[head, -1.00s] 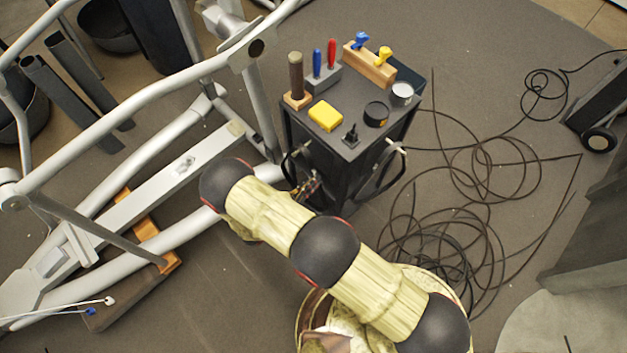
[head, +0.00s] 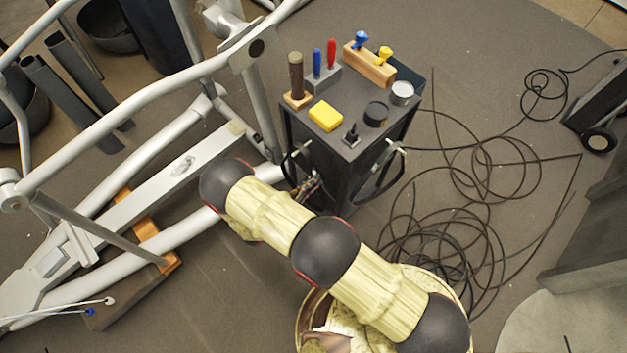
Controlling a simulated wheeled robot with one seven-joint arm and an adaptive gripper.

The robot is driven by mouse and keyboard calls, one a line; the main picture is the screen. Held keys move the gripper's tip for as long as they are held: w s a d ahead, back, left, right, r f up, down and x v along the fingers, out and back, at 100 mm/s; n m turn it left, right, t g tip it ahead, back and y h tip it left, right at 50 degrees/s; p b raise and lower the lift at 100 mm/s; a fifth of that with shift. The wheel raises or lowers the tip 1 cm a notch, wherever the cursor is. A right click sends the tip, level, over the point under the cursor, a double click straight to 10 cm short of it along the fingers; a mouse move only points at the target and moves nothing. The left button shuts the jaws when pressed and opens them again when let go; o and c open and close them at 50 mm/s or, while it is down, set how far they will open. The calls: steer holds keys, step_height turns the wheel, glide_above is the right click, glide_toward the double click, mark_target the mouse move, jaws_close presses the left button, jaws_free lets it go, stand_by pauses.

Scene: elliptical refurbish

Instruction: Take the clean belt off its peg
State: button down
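A dark belt loop (head: 388,176) hangs from a light peg on the right side of the black tool cart (head: 345,190). Another dark loop (head: 289,163) hangs at a light peg on the cart's left side, beside my gripper. I cannot tell from this view which one is the clean belt. My gripper (head: 312,184) is low at the cart's front left, small in the picture and partly hidden behind my own arm. Whether its fingers are open or shut, or touch the left loop, is not clear.
On the cart top are a yellow block (head: 325,116), a dark round tin (head: 376,113), a grey tin (head: 402,93) and upright tools. The grey elliptical frame (head: 150,95) stands close on the left. Loose black cable (head: 440,240) covers the floor on the right.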

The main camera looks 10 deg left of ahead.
steer(key=shift+r, duration=0.1)
steer(key=shift+r+p, duration=0.75)
steer(key=shift+r, duration=0.45)
steer(key=b+v, duration=0.3)
steer(key=v, duration=1.2)
stand_by(0.8)
